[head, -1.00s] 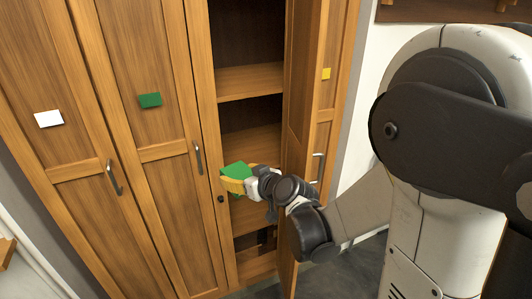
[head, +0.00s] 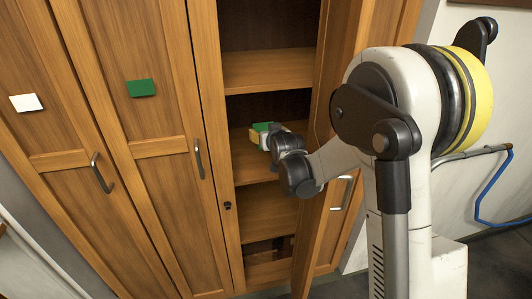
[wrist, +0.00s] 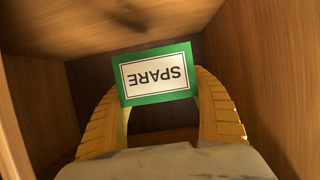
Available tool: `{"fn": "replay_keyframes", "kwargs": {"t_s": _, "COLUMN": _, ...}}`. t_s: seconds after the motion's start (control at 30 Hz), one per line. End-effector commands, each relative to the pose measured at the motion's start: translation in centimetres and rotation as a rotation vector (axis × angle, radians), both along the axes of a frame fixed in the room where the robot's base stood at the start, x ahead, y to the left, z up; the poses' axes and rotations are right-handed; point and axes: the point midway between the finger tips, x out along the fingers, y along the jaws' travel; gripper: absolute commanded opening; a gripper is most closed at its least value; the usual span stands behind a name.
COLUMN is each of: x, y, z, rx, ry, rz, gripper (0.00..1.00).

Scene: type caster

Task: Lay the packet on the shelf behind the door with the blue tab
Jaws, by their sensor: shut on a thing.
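The packet is a green-bordered block with a white label reading "SPARE", upside down in the wrist view (wrist: 155,74). My gripper (wrist: 160,84) is shut on it, with a yellow finger on each side. In the head view the packet (head: 262,127) is inside the open cupboard, over the middle shelf (head: 246,165); I cannot tell whether it touches the shelf. The open door (head: 335,75) stands swung out to the right. No blue tab is visible; the open door's outer face is hidden.
Shut doors with a white tab (head: 26,102) and a green tab (head: 141,88) stand to the left. Another shelf (head: 268,70) lies above and one (head: 265,215) below. Cupboard walls are close on both sides. A blue hose (head: 490,200) hangs at the right.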

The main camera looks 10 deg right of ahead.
Motion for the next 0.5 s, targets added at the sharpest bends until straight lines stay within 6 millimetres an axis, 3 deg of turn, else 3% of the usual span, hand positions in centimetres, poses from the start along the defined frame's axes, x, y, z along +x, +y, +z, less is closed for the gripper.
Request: {"fn": "replay_keyframes", "kwargs": {"t_s": 0.5, "x": 0.2, "y": 0.1, "z": -6.4, "rx": 0.001, "ry": -0.003, "rz": -0.001, "gripper": 0.25}}
